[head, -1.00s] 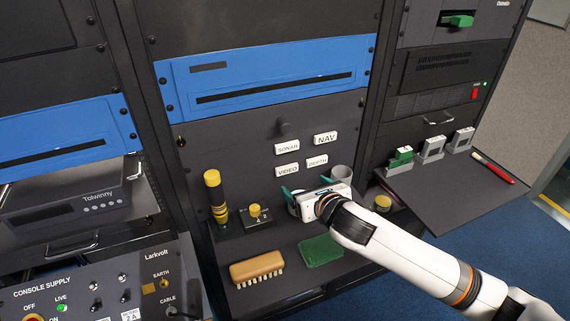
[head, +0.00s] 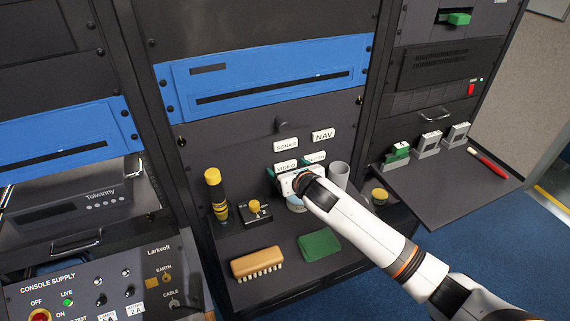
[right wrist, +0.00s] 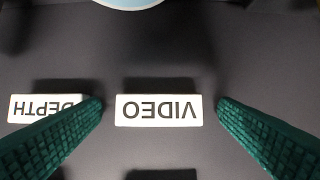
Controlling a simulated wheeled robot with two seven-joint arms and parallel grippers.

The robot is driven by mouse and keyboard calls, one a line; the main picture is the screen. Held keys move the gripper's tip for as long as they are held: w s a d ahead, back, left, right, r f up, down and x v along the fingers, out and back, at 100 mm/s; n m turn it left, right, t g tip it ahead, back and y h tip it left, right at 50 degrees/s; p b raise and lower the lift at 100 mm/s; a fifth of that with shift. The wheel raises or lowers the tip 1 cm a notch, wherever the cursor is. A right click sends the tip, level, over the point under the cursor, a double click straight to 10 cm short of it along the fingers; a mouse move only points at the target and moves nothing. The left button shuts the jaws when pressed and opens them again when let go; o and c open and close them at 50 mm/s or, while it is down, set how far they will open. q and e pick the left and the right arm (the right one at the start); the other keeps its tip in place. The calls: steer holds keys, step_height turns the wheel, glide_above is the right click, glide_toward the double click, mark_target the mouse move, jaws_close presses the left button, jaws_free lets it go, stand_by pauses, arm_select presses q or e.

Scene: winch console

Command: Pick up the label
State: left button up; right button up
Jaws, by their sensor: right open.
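The white VIDEO label (head: 286,168) is on the dark upright panel, partly behind my right gripper (head: 289,170). In the right wrist view the VIDEO label (right wrist: 159,109) appears upside down between the two green ribbed fingers of my right gripper (right wrist: 160,106). The fingers are open, one on each side, with a gap to the label at both ends. The white DEPTH label (right wrist: 45,107) is partly covered by one finger. The SONAR label (head: 286,145) and NAV label (head: 323,135) are above. My left gripper is not in view.
Below the panel, a shelf holds a yellow-and-black cylinder (head: 216,193), a joystick box (head: 255,211), a wooden brush (head: 257,263), a green pad (head: 319,244) and a grey cup (head: 339,174). A round pale-blue-rimmed thing (head: 296,205) sits under my gripper.

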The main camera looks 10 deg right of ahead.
steer(key=shift+c, duration=0.4)
steer(key=c, duration=1)
steer(key=shift+o, duration=0.2)
steer(key=shift+s+d+r, duration=0.1)
steer(key=shift+s+r, duration=0.15)
steer(key=shift+r, duration=0.15)
steer(key=f+b+v, duration=0.1)
steer(key=v, duration=2.1)
steer(key=shift+s+f, duration=0.15)
steer(key=shift+s, duration=0.5)
steer(key=shift+d, duration=0.1)
